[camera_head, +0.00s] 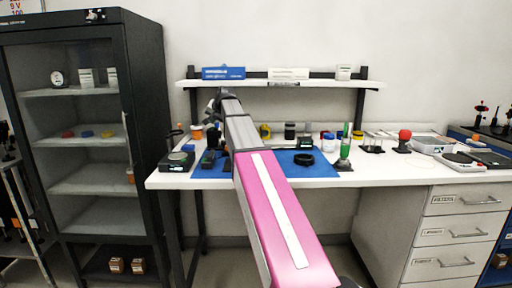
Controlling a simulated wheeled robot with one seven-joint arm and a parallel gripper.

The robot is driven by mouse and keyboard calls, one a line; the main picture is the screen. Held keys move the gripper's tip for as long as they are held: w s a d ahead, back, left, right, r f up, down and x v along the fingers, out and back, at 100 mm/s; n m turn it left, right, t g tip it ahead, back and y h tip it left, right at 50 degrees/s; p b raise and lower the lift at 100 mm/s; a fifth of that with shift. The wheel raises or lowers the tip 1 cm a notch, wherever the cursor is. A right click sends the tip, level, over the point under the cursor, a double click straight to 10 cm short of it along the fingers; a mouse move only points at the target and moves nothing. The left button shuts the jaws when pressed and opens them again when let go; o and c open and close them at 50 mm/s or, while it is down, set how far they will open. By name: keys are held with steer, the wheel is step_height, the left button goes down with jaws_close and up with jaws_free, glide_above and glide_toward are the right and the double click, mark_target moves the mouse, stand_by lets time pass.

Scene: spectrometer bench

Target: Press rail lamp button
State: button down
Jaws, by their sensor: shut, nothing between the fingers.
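My arm reaches from the bottom right up over the bench, and my gripper (214,106) is at its far end, small and dark. It is shut and empty, in front of the left end of the raised shelf (330,83), a little below its front edge.
A black cabinet (145,70) stands at left, drawers (455,230) at right.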

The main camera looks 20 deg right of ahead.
step_height(320, 180, up, 6)
stand_by(0.7)
stand_by(0.3)
